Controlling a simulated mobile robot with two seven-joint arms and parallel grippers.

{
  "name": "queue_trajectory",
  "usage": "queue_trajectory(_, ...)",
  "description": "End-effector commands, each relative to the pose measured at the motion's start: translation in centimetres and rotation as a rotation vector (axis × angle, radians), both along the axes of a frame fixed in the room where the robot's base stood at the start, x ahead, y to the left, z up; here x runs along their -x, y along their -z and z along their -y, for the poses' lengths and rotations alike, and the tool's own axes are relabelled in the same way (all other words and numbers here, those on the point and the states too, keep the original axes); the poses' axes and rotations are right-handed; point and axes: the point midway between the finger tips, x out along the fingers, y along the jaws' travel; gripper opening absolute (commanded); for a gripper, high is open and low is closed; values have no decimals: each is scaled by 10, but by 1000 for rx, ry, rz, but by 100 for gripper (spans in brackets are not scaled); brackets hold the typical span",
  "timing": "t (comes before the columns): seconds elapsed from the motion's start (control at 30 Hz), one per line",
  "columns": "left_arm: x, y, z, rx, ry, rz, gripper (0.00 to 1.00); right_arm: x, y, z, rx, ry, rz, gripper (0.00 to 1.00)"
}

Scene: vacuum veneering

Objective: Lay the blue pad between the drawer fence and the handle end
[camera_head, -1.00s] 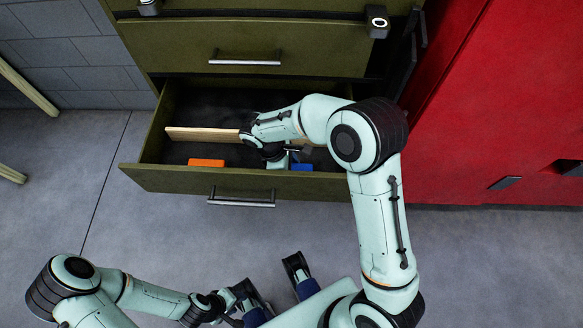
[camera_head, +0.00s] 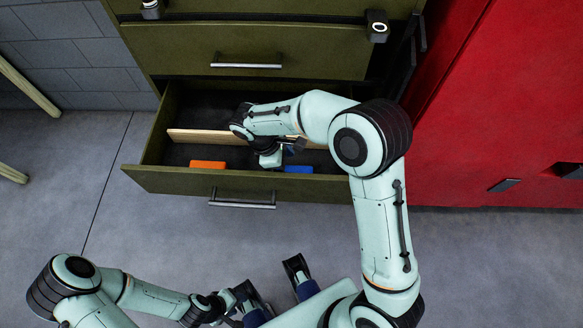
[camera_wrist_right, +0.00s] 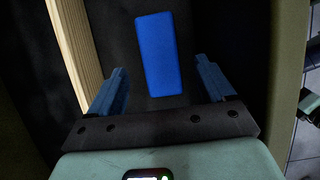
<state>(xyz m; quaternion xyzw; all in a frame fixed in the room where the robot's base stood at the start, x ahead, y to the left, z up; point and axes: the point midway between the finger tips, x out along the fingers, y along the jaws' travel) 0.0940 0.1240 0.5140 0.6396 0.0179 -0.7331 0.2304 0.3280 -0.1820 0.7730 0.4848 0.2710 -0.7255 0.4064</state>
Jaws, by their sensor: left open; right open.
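The blue pad (camera_head: 298,169) lies on the drawer floor near the front wall, partly hidden by my right arm in the head view. In the right wrist view the blue pad (camera_wrist_right: 155,55) lies beyond and between the open fingers of my right gripper (camera_wrist_right: 162,88), apart from them. The wooden drawer fence (camera_head: 200,135) runs across the drawer (camera_head: 170,180); it shows at the left of the wrist view (camera_wrist_right: 75,50). The drawer's handle (camera_head: 242,201) is on its front face. My left gripper (camera_head: 232,305) is low over the floor, away from the drawer, and open.
An orange block (camera_head: 208,164) lies in the drawer's front part, left of the blue pad. A closed drawer (camera_head: 240,48) is above the open one. A red cabinet (camera_head: 500,120) stands at the right. Grey floor (camera_head: 130,215) is clear in front.

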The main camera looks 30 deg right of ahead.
Motion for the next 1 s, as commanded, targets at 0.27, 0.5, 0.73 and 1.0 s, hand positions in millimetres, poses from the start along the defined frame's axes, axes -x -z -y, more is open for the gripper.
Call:
queue_trajectory(0.27,4,-8,0,2,2,-14,43,-12,-54,-19,-2,-1,4,82)
queue_trajectory(0.5,5,-10,0,3,4,-19,43,-15,-71,-25,0,-1,0,82)
queue_trajectory(0.73,5,-10,0,3,4,-19,43,-15,-71,-25,0,-1,0,82)
queue_trajectory(1.0,5,-10,0,3,4,-18,43,-15,-71,-25,0,-1,0,82)
